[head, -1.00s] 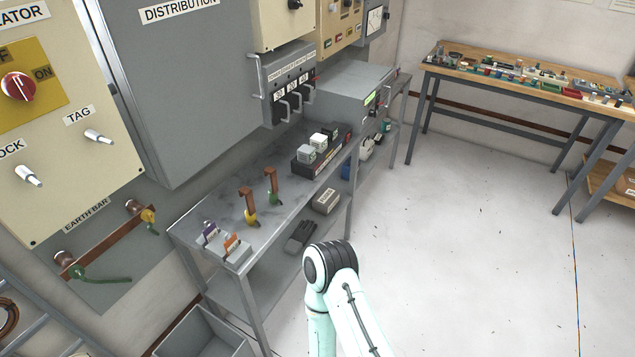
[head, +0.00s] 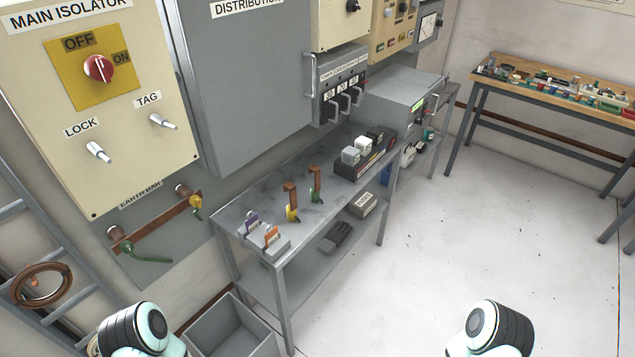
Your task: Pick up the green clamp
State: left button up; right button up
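A green clamp (head: 316,193) with an upright brown metal piece stands on the grey bench (head: 325,215), just right of a similar yellow clamp (head: 292,212). Another green clamp or lead end (head: 146,257) is at the lower left end of the brown earth bar (head: 160,222) on the wall. A yellow one (head: 195,203) is at the bar's upper right end. Only rounded links of my two arms show along the bottom edge, well short of the bench. Neither gripper is in view.
Purple and orange tagged items (head: 262,236) sit at the bench's near end. A dark rack with grey blocks (head: 362,158) stands farther along. A grey open bin (head: 232,330) is on the floor, and a ladder (head: 40,262) leans at left. The floor right of the bench is clear.

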aim_at(315, 192)
jog(key=i+l+u, duration=0.15)
jog(key=u, duration=0.25)
jog(key=i+l+u, duration=0.1)
jog(key=l+u, duration=0.15)
jog(key=u, duration=0.15)
jog(key=i+l+u, duration=0.2)
jog(key=l, duration=0.3)
jog(key=l+u, duration=0.2)
jog(key=l, duration=0.25)
